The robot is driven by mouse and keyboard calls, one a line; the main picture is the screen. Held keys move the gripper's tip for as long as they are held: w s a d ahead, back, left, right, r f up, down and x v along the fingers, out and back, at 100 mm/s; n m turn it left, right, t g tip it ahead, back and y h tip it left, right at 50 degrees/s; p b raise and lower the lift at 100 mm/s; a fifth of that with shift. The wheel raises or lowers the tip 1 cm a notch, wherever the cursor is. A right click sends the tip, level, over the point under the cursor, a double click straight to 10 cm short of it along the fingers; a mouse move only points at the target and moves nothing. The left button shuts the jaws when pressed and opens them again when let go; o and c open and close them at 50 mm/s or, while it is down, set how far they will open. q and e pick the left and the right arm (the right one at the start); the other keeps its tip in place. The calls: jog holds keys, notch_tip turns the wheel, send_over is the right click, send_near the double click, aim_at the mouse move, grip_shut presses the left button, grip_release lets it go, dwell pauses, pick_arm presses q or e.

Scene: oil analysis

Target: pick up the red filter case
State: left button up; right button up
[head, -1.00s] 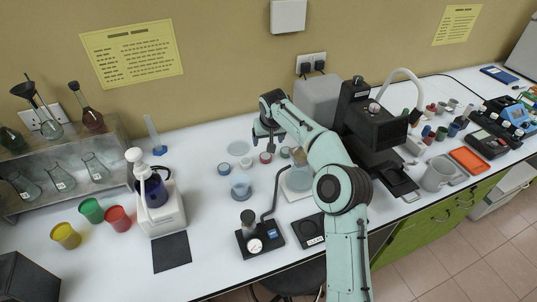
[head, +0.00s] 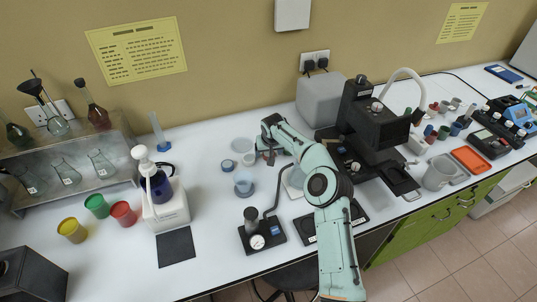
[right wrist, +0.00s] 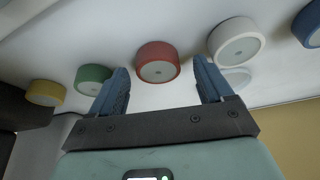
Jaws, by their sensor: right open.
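The red filter case (right wrist: 157,62) is a short round red piece with a pale grey face. In the right wrist view it lies on the white counter, in the gap between my right gripper's (right wrist: 160,70) blue fingertips, with no finger visibly touching it. My right gripper is open and empty. In the head view my right gripper (head: 265,157) is low over the counter, and its arm hides the red case. My left gripper is in neither view.
In the right wrist view, green (right wrist: 93,79) and yellow (right wrist: 46,92) cases lie left, white (right wrist: 236,41) and blue (right wrist: 309,24) ones right.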

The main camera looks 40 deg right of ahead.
jog(key=shift+s, duration=0.15)
jog(key=c, duration=1.1)
